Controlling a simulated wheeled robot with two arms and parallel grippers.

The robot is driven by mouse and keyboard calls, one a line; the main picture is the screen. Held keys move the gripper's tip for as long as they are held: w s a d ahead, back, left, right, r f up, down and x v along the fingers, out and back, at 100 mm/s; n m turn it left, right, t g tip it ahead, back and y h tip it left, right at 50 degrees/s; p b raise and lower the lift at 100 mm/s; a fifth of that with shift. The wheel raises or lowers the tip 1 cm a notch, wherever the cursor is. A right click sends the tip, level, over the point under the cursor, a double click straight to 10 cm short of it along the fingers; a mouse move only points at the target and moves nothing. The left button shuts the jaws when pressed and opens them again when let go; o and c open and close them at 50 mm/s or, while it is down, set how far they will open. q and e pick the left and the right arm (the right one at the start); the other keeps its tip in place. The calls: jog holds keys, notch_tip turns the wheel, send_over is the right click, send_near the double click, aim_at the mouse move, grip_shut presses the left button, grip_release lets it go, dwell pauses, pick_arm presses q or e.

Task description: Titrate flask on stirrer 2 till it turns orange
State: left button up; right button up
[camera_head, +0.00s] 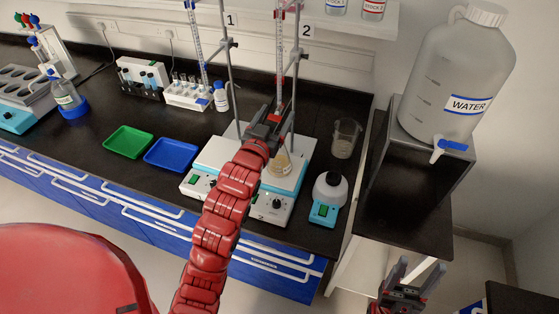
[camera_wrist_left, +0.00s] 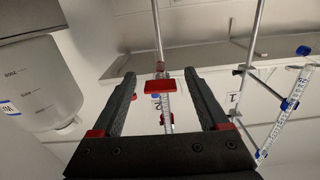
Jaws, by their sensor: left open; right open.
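The flask (camera_head: 281,163) on stirrer 2 (camera_head: 272,202) holds a pale yellow-orange liquid in the head view. A burette (camera_head: 280,62) with red markings is clamped above it, below the "2" sign (camera_head: 306,31). My left gripper (camera_head: 274,115) is at the burette's lower end, just above the flask, and hides part of both. In the left wrist view the open left gripper (camera_wrist_left: 162,78) has a red burette part (camera_wrist_left: 157,86), seemingly the stopcock, between its fingers. Contact cannot be told. My right gripper (camera_head: 403,270) is open and empty at the lower right, away from the bench.
Stirrer 1 (camera_head: 198,184) and a blue-marked burette (camera_head: 197,40) stand to the left. A beaker (camera_head: 345,138) and a small teal device (camera_head: 326,205) are right of stirrer 2. A water jug (camera_head: 455,75) is further right. Green (camera_head: 128,142) and blue (camera_head: 171,154) trays lie left.

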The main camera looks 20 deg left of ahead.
pick_arm(q)
jog(key=s+p, duration=0.1)
jog(key=s, duration=0.2)
jog(key=shift+s+a+r, duration=0.1)
jog(key=shift+s+r, duration=0.05)
jog(key=shift+s, duration=0.25)
jog(key=s+p, duration=1)
jog(key=s, duration=0.1)
jog(key=shift+a+f+p, duration=0.15)
jog(key=shift+f+p, duration=0.1)
jog(key=shift+p, duration=0.15)
